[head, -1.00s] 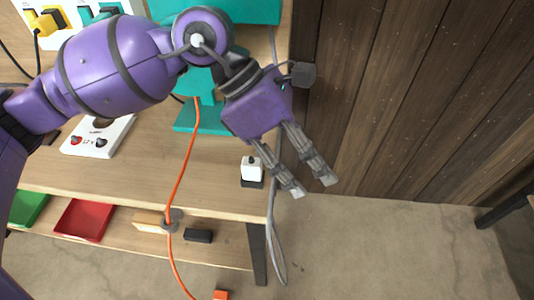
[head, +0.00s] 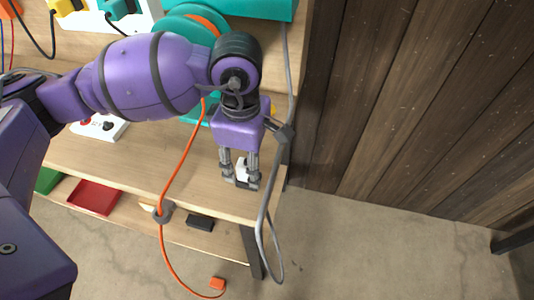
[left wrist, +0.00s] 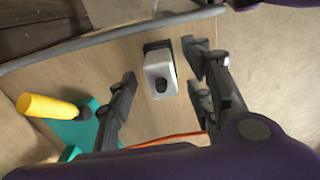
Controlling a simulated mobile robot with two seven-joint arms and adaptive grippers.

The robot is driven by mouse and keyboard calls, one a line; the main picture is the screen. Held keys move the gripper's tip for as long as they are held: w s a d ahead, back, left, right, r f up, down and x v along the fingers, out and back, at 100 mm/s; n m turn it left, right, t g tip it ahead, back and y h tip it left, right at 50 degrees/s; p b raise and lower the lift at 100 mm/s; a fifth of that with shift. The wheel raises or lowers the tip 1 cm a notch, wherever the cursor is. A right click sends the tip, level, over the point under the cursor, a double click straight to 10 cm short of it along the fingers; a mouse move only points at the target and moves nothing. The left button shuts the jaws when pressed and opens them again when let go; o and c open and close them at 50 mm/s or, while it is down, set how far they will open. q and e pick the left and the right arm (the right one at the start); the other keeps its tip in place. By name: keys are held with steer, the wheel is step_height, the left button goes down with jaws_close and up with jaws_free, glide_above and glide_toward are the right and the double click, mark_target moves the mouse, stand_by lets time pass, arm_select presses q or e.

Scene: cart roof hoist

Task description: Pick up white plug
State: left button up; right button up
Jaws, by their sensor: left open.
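The white plug (head: 241,170) stands on the wooden bench top near its right front corner, partly hidden by my gripper in the head view. In the left wrist view the white plug (left wrist: 160,74) shows a dark knob on its near face and a dark base behind. My left gripper (head: 240,184) is open, with its fingers pointing down on either side of the plug. In the left wrist view the left gripper (left wrist: 160,92) has the plug between its fingers, closer to the right ones, with nothing held. My right gripper is not in view.
A grey cable (head: 268,200) hangs over the bench's right edge. An orange cord (head: 178,180) runs across the bench and down to an orange plug (head: 217,283). A yellow-handled tool (left wrist: 45,107) lies by a teal part (left wrist: 85,125). A red tray (head: 94,197) sits on the lower shelf.

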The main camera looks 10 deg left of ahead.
arm_select(q)
steer(key=shift+s+f, duration=0.1)
steer(key=shift+f, duration=1.1)
jaws_close()
